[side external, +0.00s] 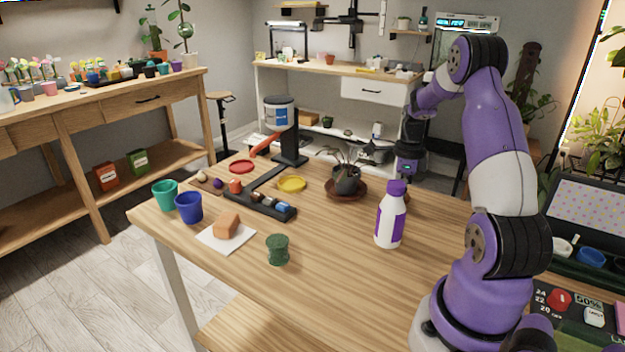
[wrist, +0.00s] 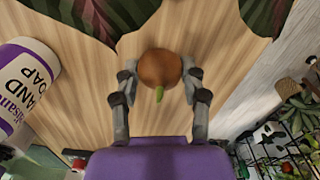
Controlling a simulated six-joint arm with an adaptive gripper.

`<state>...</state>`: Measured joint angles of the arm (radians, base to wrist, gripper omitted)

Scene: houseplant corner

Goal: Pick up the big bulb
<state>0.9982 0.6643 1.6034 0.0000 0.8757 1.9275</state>
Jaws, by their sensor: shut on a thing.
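The big bulb (wrist: 159,65) is round and brown with a short green tip, in the middle of the wrist view. My gripper (wrist: 160,76) has its two fingers closed on opposite sides of it, with the green tip towards my palm. The wooden tabletop shows behind the bulb.
The dark pot (side external: 346,179) with a leafy plant stands close to my gripper. A white and purple bottle (side external: 390,222) stands nearer the camera. A black tool tray (side external: 262,206), a blue pot (side external: 188,208) and a green pot (side external: 277,250) are further left.

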